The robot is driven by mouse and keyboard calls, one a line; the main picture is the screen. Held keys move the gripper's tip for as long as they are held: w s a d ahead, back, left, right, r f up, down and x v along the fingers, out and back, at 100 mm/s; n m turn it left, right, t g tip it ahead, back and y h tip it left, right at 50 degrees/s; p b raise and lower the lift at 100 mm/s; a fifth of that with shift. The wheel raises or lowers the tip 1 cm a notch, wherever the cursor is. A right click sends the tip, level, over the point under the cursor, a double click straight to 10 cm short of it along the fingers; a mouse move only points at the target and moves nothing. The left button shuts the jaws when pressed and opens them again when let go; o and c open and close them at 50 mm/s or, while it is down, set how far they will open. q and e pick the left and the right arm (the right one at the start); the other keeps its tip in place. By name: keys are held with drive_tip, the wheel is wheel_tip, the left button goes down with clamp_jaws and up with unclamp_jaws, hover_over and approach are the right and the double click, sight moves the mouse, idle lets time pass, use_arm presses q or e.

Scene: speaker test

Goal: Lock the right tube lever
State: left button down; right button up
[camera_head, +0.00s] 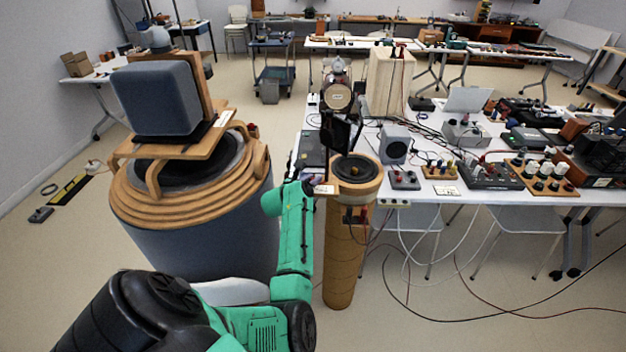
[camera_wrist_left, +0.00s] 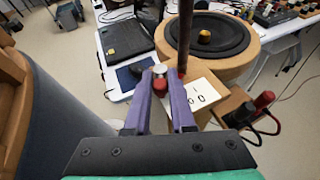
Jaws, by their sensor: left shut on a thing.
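The right tube (camera_head: 343,265) is a tall brown cardboard column with a black speaker cone (camera_head: 357,168) on top. Its wooden top rim also shows in the left wrist view (camera_wrist_left: 238,68). My left gripper (camera_head: 318,187) is at the left side of this top. In the left wrist view its two purple fingers (camera_wrist_left: 161,100) are closed around a small red-tipped lever (camera_wrist_left: 160,86) with a silver knob just behind it. The lever's body is mostly hidden between the fingers. A white label (camera_wrist_left: 201,94) lies just right of the fingers. My right gripper is not in view.
A wide speaker tube (camera_head: 200,225) with a grey box speaker (camera_head: 158,98) stands on the left. A white table (camera_head: 480,215) crowded with electronics is on the right. A dark upright rod (camera_wrist_left: 185,35) rises close to the fingers. Cables trail over the floor.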

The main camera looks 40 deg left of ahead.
use_arm(q)
drive_tip(key=shift+s+a+m+h, duration=0.1)
drive_tip(key=shift+a+m+h, duration=0.3)
drive_tip(key=shift+m+h, duration=0.6)
drive_tip(key=shift+a+m+h, duration=0.25)
drive_tip(key=shift+m+h, duration=0.35)
drive_tip(key=shift+h, duration=0.3)
drive_tip(key=shift+a+m+g+h+b, duration=0.15)
drive_tip(key=shift+a+m+h+b, duration=0.15)
drive_tip(key=shift+m+h+b, duration=0.85)
drive_tip(key=shift+a+m+g+h+b, duration=0.15)
drive_tip(key=shift+a+m+h+b, duration=0.15)
drive_tip(key=shift+m+h+b, duration=0.85)
drive_tip(key=c, duration=1)
unclamp_jaws()
drive_tip(key=shift+w, duration=0.2)
drive_tip(key=shift+c, duration=0.2)
